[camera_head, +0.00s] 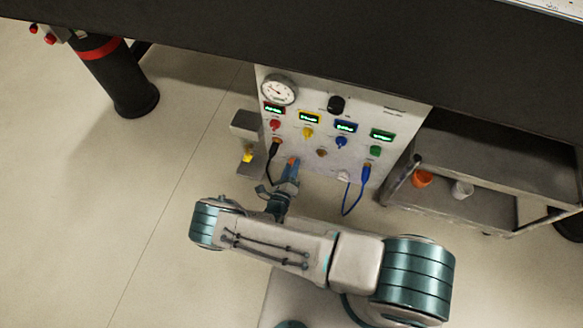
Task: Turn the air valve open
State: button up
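A white control panel (385,105) stands upright under the dark bench top. It carries a round gauge (279,90), a black knob (336,103), a red knob (275,125), a yellow knob (308,132), a blue knob (340,142) and a green knob (375,151). I see no readable label that tells which one is the air valve.
A grey box with a yellow part (248,156) stands left of the panel. A dark cable (271,165) and a blue cable (358,190) hang from the panel. A cart (500,160) with orange and white cups is at right. Floor at left is clear.

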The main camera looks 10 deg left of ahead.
jog(key=shift+o, duration=0.8)
jog(key=s+a+p, duration=0.1)
jog(key=s+p, duration=0.1)
jog(key=s, duration=1.1)
jog(key=shift+s+p, duration=0.4)
